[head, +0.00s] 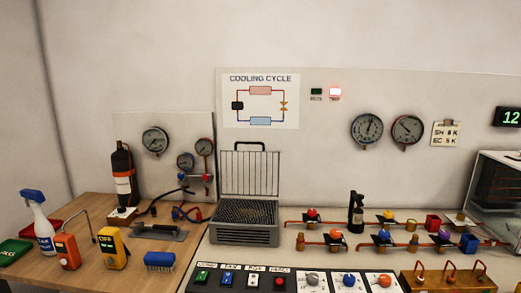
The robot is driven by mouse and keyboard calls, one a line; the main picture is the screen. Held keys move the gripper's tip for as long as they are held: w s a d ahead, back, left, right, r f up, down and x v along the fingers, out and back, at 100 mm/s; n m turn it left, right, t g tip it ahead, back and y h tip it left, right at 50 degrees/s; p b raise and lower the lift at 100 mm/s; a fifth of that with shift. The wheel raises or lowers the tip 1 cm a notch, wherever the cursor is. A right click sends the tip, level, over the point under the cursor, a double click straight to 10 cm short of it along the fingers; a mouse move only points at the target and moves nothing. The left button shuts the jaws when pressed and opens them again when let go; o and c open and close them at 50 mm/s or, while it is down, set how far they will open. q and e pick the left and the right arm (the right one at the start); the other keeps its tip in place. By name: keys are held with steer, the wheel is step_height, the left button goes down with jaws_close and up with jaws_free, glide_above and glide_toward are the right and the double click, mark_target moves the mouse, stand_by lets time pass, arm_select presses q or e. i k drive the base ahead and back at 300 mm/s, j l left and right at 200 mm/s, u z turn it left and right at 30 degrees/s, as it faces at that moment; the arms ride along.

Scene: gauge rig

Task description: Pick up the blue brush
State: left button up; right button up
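The blue brush (159,261) lies on the wooden table (120,278) near its front edge, in the lower left of the head view. Its blue bristle side faces the camera. It is right of the yellow meter and in front of a dark flat tool. Neither of my grippers shows in the head view.
Close to the brush stand a yellow meter (113,247), an orange device (67,250) and a spray bottle (40,222). A dark flat tool (158,232) lies behind it. A switch panel (240,279) and a grey finned unit (244,222) are to the right.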

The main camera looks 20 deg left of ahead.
mark_target(156, 262)
steer(key=u, duration=1.35)
